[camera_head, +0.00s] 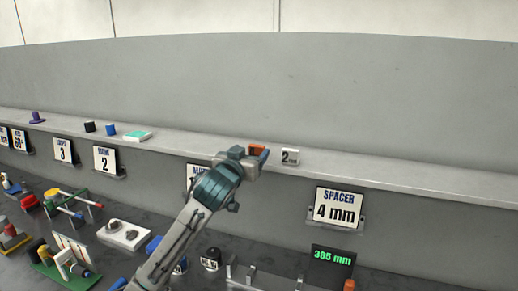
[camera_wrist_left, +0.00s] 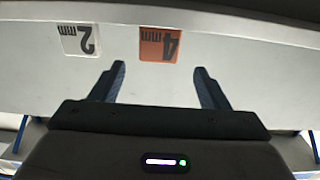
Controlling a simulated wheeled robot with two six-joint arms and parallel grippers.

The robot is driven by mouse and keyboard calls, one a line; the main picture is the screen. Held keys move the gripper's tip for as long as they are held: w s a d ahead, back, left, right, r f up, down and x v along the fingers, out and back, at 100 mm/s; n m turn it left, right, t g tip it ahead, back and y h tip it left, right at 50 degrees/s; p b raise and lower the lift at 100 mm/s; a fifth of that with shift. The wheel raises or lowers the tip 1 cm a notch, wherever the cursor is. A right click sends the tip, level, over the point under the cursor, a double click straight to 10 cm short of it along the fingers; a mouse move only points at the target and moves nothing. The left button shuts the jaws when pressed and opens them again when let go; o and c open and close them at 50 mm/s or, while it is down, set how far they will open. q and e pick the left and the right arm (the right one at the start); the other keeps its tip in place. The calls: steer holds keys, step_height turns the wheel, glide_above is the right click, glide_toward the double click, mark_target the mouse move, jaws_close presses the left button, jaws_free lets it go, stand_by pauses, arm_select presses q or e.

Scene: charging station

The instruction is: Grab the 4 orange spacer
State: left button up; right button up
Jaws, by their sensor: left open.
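The orange spacer (camera_wrist_left: 159,45) marked "4 mm" lies on the grey shelf, just beyond the tips of my left gripper (camera_wrist_left: 160,75) in the left wrist view. It sits in line with the gap between the two open fingers, which are apart from it. In the head view the orange spacer (camera_head: 257,150) shows partly behind my left gripper (camera_head: 250,162). A white spacer (camera_head: 290,157) marked "2" stands to its right on the shelf. The white spacer (camera_wrist_left: 81,40) is left of the orange one in the wrist view. My right gripper is not in view.
A sign (camera_head: 338,207) reading "SPACER 4 mm" hangs below the shelf (camera_head: 400,177). A green display (camera_head: 330,256) reads about 385 mm. Dark and blue pieces and a purple piece (camera_head: 37,118) stand farther left on the shelf. The lower bench holds many tools.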

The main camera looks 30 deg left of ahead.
mark_target(256, 148)
arm_select(q)
steer(key=shift+w+a+r, duration=0.1)
steer(key=shift+w+r, duration=0.2)
steer(key=shift+w, duration=0.2)
steer(key=shift+w+a+f+p, duration=0.15)
steer(key=shift+w+p, duration=0.25)
steer(key=shift+w, duration=0.3)
steer(key=p+x, duration=0.3)
steer(key=x, duration=0.1)
steer(key=shift+f, duration=0.1)
steer(key=shift+w, duration=0.3)
steer(key=shift+w+f, duration=0.25)
steer(key=shift+w, duration=0.15)
steer(key=c, duration=1)
